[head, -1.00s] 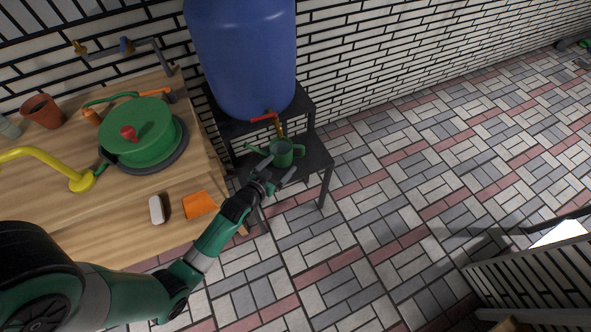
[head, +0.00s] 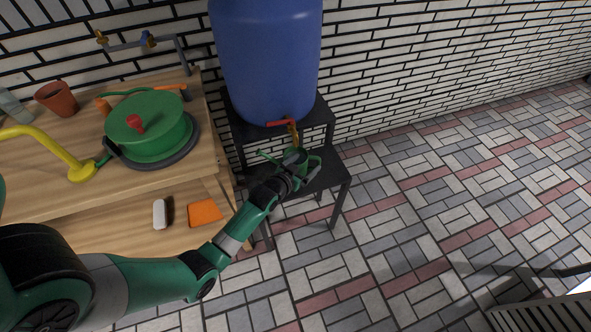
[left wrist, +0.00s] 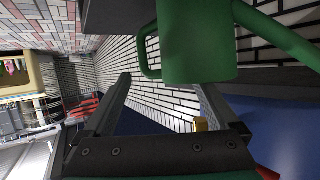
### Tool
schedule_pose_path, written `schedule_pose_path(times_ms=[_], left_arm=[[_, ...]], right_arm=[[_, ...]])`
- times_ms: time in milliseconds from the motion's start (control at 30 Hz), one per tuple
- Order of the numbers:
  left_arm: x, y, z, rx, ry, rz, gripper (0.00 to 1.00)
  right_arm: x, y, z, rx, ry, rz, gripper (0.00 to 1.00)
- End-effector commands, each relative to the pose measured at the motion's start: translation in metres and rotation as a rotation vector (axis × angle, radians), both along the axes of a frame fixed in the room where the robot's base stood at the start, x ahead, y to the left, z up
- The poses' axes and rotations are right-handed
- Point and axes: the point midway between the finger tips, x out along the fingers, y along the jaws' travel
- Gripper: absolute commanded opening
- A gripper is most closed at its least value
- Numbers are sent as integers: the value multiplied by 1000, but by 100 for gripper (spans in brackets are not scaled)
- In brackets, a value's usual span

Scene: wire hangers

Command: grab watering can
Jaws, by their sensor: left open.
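The green watering can (head: 296,157) stands on the lower dark shelf in front of the blue barrel, under its tap. In the left wrist view the can (left wrist: 197,40) is large at the top, with its handle loop on the left and its spout running off to the right. My left gripper (head: 289,166) is open at the can in the head view and partly covers it. In the left wrist view its two fingers (left wrist: 160,88) are apart, with the can's lower end at the right finger's tip. Whether they touch cannot be told. My right gripper is not in view.
The blue barrel (head: 265,60) sits on a dark stand (head: 318,112) with a red-handled tap (head: 284,124) above the can. A wooden table (head: 95,212) at left holds a green hose reel (head: 148,125), an orange sponge-like block (head: 204,212) and pots.

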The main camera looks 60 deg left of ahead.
Motion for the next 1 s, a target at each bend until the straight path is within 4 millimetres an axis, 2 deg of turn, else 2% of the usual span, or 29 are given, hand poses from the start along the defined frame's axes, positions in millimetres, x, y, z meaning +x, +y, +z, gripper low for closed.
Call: schedule_pose_path(times_ms=[33, 100, 367, 900, 1000], left_arm=[[8, 5, -11, 0, -2, 0, 94], [15, 9, -12, 0, -1, 0, 94], [18, 11, -9, -1, 0, 0, 94], [17, 10, -11, -3, 2, 0, 0], [17, 10, -11, -4, 4, 0, 0]], right_arm=[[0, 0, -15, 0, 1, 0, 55], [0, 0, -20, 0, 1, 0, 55], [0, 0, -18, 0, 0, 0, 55], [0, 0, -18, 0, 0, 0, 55], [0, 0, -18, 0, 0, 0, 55]])
